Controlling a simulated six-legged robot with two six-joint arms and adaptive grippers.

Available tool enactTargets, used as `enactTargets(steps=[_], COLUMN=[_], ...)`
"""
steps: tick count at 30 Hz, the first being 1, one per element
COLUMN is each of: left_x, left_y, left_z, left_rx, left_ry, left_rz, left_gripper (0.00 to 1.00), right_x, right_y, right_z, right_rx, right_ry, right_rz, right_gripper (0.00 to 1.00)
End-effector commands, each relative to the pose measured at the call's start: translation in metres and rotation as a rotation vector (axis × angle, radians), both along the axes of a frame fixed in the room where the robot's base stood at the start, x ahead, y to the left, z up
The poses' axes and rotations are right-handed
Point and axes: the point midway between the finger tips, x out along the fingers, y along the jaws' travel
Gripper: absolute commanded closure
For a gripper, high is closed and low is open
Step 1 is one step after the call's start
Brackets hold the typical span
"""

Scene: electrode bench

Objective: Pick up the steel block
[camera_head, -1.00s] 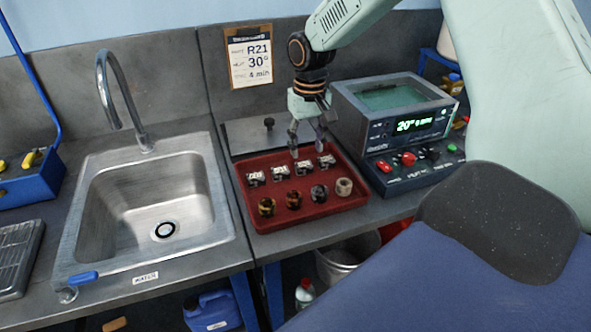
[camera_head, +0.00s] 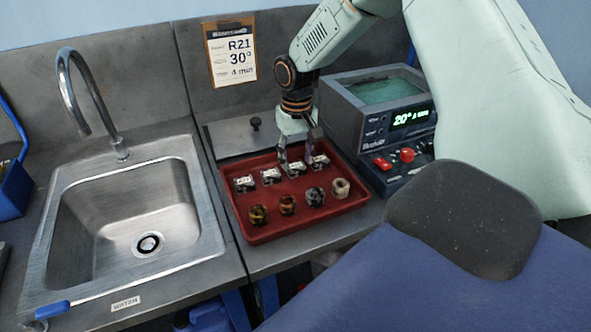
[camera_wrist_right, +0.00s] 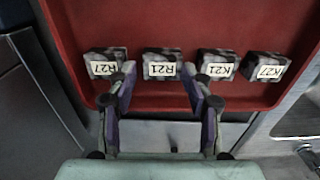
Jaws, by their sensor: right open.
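Several small grey metallic blocks with white labels stand in a row in the red tray (camera_head: 262,236). The wrist view reads their labels as R27 (camera_wrist_right: 105,67), R21 (camera_wrist_right: 162,66), K21 (camera_wrist_right: 217,66) and K27 (camera_wrist_right: 264,69). Which one is the steel block I cannot tell from looks alone. My right gripper (camera_head: 296,160) points down over the row, open and empty. In the wrist view its fingertips (camera_wrist_right: 159,72) lie on either side of the R21 block, which is second from the right in the head view (camera_head: 296,169). Contact is not clear. My left gripper is out of view.
Several round pieces (camera_head: 287,205) stand in the tray's front row. A bath unit with a display (camera_head: 409,118) stands right of the tray, a sink (camera_head: 120,225) left. A flat lid with a knob (camera_head: 225,136) lies behind. A R21 card (camera_head: 230,55) hangs above.

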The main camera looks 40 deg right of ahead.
Motion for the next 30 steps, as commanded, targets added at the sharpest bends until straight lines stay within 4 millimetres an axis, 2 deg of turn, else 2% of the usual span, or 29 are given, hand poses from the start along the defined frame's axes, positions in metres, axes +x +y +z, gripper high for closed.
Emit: enactTargets(steps=[1,4,12,13,30], left_x=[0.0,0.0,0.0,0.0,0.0], left_y=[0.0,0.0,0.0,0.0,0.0], left_z=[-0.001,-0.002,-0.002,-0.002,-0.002], left_rx=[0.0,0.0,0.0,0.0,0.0], left_ry=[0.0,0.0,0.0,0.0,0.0], left_rz=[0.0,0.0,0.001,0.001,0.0], left_gripper=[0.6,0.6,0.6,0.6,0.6], right_x=[-0.001,-0.001,0.001,0.001,0.002], right_y=[0.0,0.0,0.0,0.0,0.0], right_z=[-0.01,-0.018,-0.021,-0.021,-0.019], right_rx=[-0.002,-0.001,-0.001,-0.001,-0.001], right_ry=[0.004,0.006,0.006,0.006,0.003], right_rz=[0.001,0.001,0.003,0.003,0.002], right_gripper=[0.53,0.53,0.53,0.48,0.96])
